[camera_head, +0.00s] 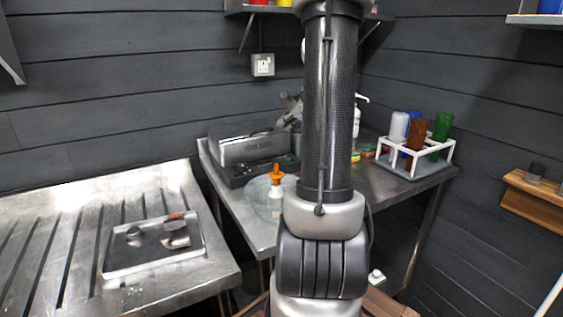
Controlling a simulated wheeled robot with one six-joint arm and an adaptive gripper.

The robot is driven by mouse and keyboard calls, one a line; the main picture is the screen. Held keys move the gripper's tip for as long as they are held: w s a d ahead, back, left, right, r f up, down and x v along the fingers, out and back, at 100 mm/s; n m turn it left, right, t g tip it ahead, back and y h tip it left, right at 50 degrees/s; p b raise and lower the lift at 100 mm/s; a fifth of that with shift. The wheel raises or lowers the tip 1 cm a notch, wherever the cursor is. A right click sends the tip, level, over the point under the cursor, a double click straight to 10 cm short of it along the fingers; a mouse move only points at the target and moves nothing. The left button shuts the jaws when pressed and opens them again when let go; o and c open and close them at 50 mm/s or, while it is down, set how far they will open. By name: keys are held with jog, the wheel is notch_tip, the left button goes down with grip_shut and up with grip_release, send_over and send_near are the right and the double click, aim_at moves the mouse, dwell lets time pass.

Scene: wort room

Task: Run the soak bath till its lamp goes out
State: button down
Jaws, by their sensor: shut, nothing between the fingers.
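The soak bath (255,146) stands on the steel bench at the back, left of my arm. It has a grey front or lid panel with small lettering and a dark section below it. My gripper (291,110) shows only in part, just above the bath's right end, with my arm's dark column covering the rest. It is shut with nothing seen in it. I cannot tell whether it touches the bath.
A clear bowl (262,205) with an orange-topped item (276,178) stands before the bath. A white rack (421,160) of coloured bottles is right of my arm. A socket (263,65) is on the wall.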

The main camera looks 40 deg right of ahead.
jog(key=shift+a+f, duration=0.1)
jog(key=shift+a, duration=0.05)
jog(key=shift+f, duration=4.3)
jog(key=shift+f, duration=0.1)
jog(key=shift+f, duration=0.3)
jog(key=shift+f, duration=0.35)
jog(key=shift+r, duration=0.8)
